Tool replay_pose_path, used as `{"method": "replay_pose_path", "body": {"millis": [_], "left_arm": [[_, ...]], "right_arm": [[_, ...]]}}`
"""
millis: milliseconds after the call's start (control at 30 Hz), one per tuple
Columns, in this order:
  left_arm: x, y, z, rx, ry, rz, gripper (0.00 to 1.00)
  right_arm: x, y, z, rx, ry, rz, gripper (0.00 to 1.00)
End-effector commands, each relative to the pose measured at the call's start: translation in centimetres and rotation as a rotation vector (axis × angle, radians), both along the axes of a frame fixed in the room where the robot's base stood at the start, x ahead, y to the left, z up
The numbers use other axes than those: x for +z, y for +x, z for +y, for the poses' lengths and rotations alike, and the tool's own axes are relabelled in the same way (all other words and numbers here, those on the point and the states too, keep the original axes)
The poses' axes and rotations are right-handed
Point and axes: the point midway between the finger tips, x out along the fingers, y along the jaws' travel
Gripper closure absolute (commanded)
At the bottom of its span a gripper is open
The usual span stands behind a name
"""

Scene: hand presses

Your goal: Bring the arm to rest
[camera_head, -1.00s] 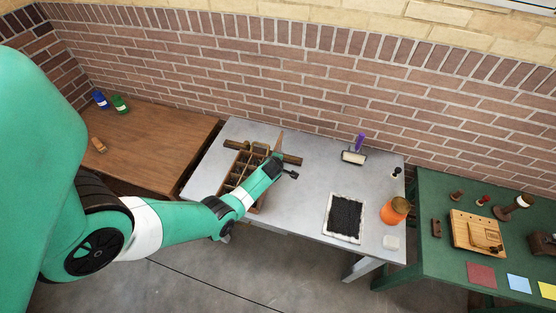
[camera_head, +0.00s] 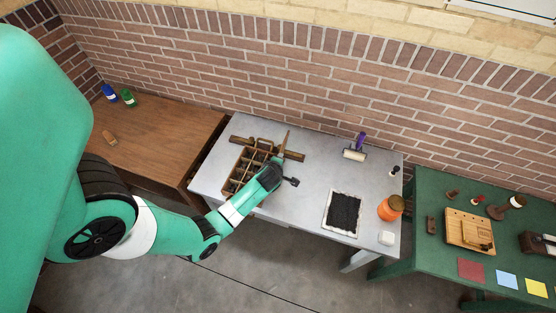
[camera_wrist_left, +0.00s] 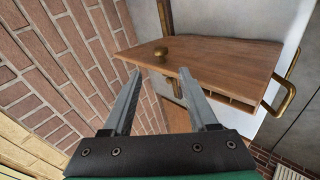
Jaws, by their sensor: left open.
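My left arm (camera_head: 150,225) comes in from the left of the head view and reaches over the grey table. Its gripper (camera_head: 291,181) is above the table, just right of the compartmented wooden tray (camera_head: 237,179), and partly hides the tray. In the left wrist view the two fingers (camera_wrist_left: 160,76) stand apart with nothing between them. A wooden piece (camera_wrist_left: 215,62) with a brass knob (camera_wrist_left: 160,52) and a brass handle (camera_wrist_left: 287,97) lies beyond the fingertips. My right gripper is not in view.
The grey table (camera_head: 310,200) also holds a black inked slab (camera_head: 343,213), a roller (camera_head: 354,154), an orange jar (camera_head: 389,209) and a white block (camera_head: 386,238). A brown table (camera_head: 165,145) stands left, a green table (camera_head: 425,260) right. The brick wall (camera_head: 300,80) runs behind.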

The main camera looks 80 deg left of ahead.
Motion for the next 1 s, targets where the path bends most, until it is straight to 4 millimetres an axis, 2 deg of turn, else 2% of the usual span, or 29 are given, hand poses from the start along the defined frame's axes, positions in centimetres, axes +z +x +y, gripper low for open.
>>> {"method": "replay_pose_path", "body": {"millis": [667,767,833,867,900,967,1000], "left_arm": [[-0.1,0.4,-0.3,-0.012,0.001,-0.001,0.41],[1.1,2.9,-1.0,-0.058,0.015,-0.022,0.41],[3.2,6.3,-1.7,-0.11,0.042,-0.062,0.41],[4.6,8.0,-2.1,-0.134,0.058,-0.089,0.41],[6.8,10.4,-2.6,-0.168,0.082,-0.134,0.41],[10.6,14.1,-3.8,-0.219,0.112,-0.214,0.41],[13.3,16.3,-4.8,-0.252,0.13,-0.273,0.41]], "right_arm": [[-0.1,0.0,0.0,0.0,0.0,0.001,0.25],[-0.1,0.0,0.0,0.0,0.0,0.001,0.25],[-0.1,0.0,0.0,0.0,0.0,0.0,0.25],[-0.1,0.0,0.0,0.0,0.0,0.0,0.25],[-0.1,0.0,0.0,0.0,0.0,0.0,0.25],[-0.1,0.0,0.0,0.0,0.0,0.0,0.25],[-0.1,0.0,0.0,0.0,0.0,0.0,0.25]]}}
